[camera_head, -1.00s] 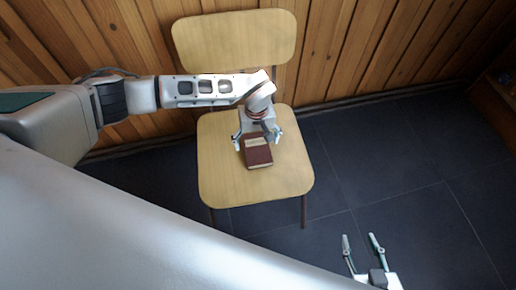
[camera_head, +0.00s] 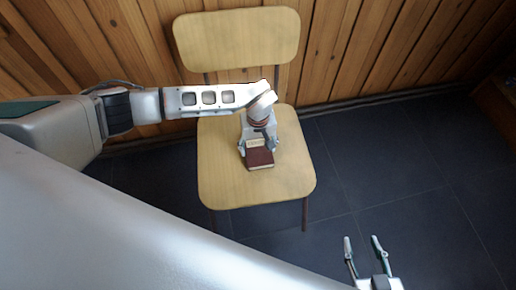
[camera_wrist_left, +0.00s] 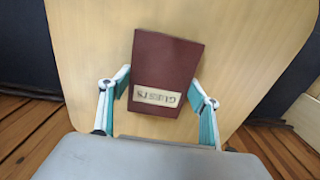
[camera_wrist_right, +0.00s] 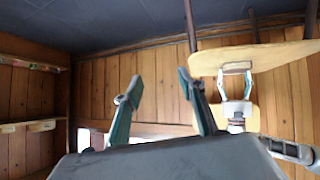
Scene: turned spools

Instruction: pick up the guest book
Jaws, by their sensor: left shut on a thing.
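The guest book (camera_head: 260,158) is a dark red book with a pale label reading "GUESTS", lying on the seat of a light wooden chair (camera_head: 222,180). My left gripper (camera_head: 258,150) comes down over it from behind. The left wrist view shows the guest book (camera_wrist_left: 165,65) between the two fingers of my left gripper (camera_wrist_left: 160,84), one at each long side, closed on it. The book looks flat on the seat; I see no clear gap under it. My right gripper (camera_head: 362,240) is open and empty above the floor at lower right; its spread fingers also show in the right wrist view (camera_wrist_right: 159,88).
The chair's backrest (camera_head: 237,40) stands behind my left arm, against a wood-plank wall (camera_head: 350,50). Dark tiled floor (camera_head: 400,150) lies clear to the right of the chair. The right wrist view shows wall shelves (camera_wrist_right: 30,126) at the left.

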